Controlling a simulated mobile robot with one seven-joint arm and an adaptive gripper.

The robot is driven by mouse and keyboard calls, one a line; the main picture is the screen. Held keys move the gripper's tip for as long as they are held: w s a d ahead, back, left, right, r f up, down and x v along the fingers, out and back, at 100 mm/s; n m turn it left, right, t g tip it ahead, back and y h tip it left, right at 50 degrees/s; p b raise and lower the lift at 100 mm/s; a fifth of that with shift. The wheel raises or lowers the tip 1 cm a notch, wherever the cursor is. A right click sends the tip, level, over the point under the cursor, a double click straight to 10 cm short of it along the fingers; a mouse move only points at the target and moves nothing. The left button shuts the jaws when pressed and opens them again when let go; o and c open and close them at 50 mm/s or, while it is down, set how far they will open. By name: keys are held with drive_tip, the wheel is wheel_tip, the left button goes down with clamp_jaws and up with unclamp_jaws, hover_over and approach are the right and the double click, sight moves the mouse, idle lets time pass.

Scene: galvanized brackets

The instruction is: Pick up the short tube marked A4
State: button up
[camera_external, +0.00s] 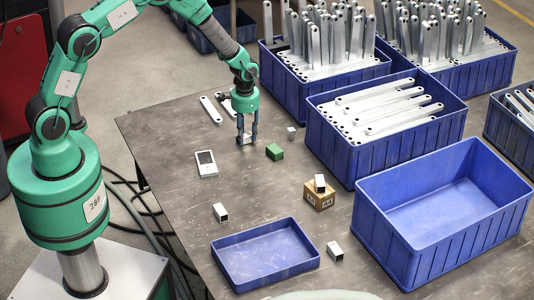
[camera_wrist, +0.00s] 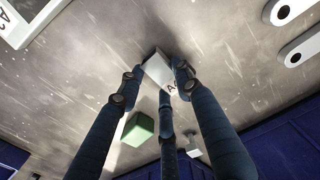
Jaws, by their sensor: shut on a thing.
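My gripper (camera_external: 245,140) points straight down at the table's far left part. In the wrist view its fingers (camera_wrist: 160,78) are closed around a short pale metal tube (camera_wrist: 158,68). A dark letter A shows on the tube's face; the rest of the mark is partly hidden by a finger. In the outside view the fingers mostly hide this tube, and I cannot tell whether it touches the table. Other short tubes stand apart: one (camera_external: 220,212) left of the tray, one (camera_external: 335,251) right of it, and one (camera_external: 320,182) on a brown block marked A4 (camera_external: 318,198).
A green block (camera_external: 275,152) and a small grey piece (camera_external: 291,131) lie right of my gripper. A white-framed plate (camera_external: 205,163) and flat brackets (camera_external: 211,109) lie nearby.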

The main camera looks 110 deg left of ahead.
sight(245, 137)
drive_tip(key=shift+r, duration=0.8)
wheel_tip(245, 137, up, 2)
drive_tip(key=shift+s+d+p, duration=0.1)
drive_tip(key=shift+p, duration=0.5)
drive_tip(key=s+d, duration=0.3)
drive_tip(key=d, duration=0.1)
drive_tip(key=s+d+p, duration=0.1)
drive_tip(key=s+d, duration=0.3)
drive_tip(key=s+d+r+p, duration=0.1)
drive_tip(key=s+d, duration=0.2)
drive_tip(key=d, duration=0.1)
drive_tip(key=shift+s, duration=0.15)
